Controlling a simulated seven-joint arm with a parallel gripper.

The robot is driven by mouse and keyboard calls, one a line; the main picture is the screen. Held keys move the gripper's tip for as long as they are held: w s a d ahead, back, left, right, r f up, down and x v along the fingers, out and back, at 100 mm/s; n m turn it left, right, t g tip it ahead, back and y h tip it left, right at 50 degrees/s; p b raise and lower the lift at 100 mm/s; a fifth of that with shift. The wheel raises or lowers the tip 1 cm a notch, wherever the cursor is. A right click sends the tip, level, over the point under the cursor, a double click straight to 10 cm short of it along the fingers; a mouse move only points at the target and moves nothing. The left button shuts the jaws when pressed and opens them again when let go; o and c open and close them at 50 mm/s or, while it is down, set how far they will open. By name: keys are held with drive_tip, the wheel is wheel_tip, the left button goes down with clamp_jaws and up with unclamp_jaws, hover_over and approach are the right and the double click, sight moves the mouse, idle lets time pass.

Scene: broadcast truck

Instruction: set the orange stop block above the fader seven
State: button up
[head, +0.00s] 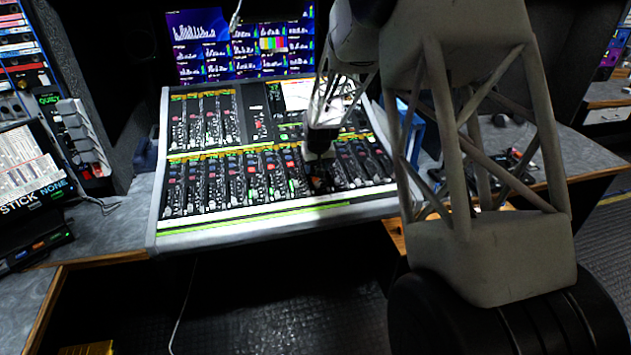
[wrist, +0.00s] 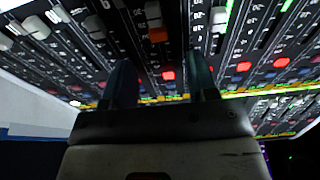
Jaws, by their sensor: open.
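The block lies beyond the fingertips, in line with the gap, and nothing is between the fingers. In the head view my gripper (head: 320,168) is low over the right-middle of the mixing console (head: 255,228). The block is hidden or too small there. I cannot read which fader is number seven.
Other fader caps (wrist: 219,18) stand in neighbouring slots close to my fingers. Lit monitor screens (head: 205,55) rise behind the console. A grey desk (head: 110,220) lies to the left, with a black device (head: 35,248) on it. My arm blocks the console's right side.

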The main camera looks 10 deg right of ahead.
sight(316, 180)
drive_tip(key=shift+w+f, duration=0.1)
drive_tip(key=shift+f, duration=0.3)
drive_tip(key=shift+x, duration=2.6)
clamp_jaws()
drive_tip(key=shift+r, duration=0.2)
